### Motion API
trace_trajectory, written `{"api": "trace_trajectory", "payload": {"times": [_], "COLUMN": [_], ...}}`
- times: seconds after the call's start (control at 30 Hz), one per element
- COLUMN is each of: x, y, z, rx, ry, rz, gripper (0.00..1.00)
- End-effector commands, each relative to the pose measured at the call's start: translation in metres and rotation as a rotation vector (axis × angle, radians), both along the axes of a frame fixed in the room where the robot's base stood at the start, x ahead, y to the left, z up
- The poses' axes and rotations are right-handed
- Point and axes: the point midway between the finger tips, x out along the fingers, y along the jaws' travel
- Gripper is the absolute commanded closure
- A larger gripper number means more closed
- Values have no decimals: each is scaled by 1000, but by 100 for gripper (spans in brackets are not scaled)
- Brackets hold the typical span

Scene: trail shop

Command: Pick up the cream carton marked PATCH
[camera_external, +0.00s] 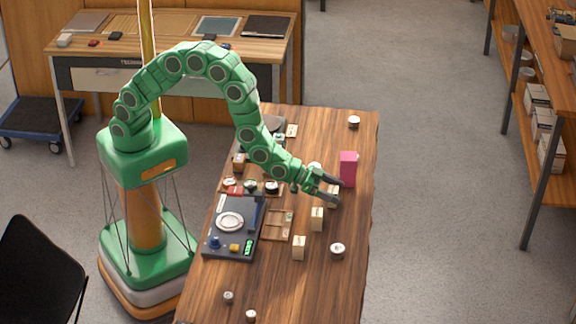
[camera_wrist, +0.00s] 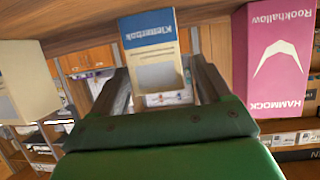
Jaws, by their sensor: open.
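My gripper (camera_external: 337,190) is open over the wooden table, with its fingers spread around or just short of a small cream carton (camera_external: 333,199). In the wrist view this carton (camera_wrist: 150,55) stands between the fingers, apart from both as far as I can see. It shows upside down, with a blue band reading Kletterbok; the word PATCH cannot be read. Another cream carton (camera_external: 317,219) and a third cream carton (camera_external: 299,248) stand nearer the camera. A cream carton (camera_wrist: 22,85) also shows at the left of the wrist view; its print is not legible.
A pink HAMMOCK box (camera_external: 348,168) stands close beside the gripper. A dark device with a round plate (camera_external: 232,226) lies left of the cartons. A round tin (camera_external: 338,249) is nearer the camera. The table's right edge is mostly clear.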

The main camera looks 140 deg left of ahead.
Motion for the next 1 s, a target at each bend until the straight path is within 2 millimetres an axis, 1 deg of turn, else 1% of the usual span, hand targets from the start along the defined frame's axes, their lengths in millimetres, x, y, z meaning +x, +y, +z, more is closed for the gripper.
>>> {"api": "trace_trajectory", "payload": {"times": [0.03, 0.07, 0.3, 0.4, 0.63, 0.77, 0.87, 1.0], "x": [0, 0, 0, 0, 0, 0, 0, 0], "y": [0, 0, 0, 0, 0, 0, 0, 0], "z": [0, 0, 0, 0, 0, 5, 14, 34], "rx": [0, 0, -1, -1, -1, 0, 0, 1], "ry": [0, 0, 1, 1, 1, 0, 0, -3], "rz": [0, 0, 0, 0, 0, 0, -1, -2], "gripper": [24, 28, 65, 79, 79, 79, 79, 79]}}
